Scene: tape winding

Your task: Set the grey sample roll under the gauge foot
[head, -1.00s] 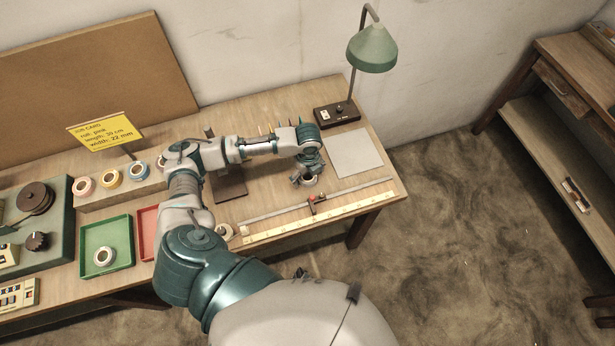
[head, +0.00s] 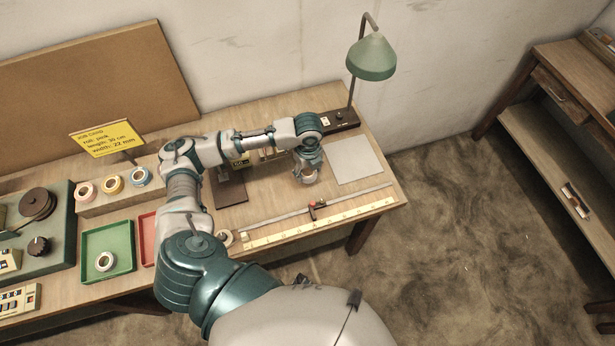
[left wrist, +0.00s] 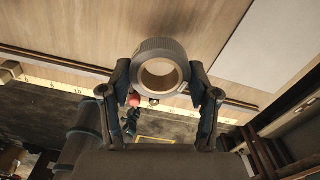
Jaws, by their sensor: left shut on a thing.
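The grey sample roll (left wrist: 161,49) is a dark grey ring with a pale core. My left gripper (left wrist: 162,88) is shut on it, one finger on each side. In the head view the left gripper (head: 306,172) points down with the roll (head: 309,179) at the table's right part, left of the pale sheet. I cannot tell whether the roll touches the table. A dark base plate (head: 230,192), seemingly the gauge's, lies left of the gripper. My forearm hides much of what stands behind it, and I cannot see the gauge foot. My right gripper is out of view.
A ruler (head: 320,220) and a rail with a red-knobbed slider (head: 313,206) run along the front edge. A lamp (head: 371,58) stands at the back right. A green tray (head: 108,234) with a white roll is at left. The pale sheet (head: 352,161) is bare.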

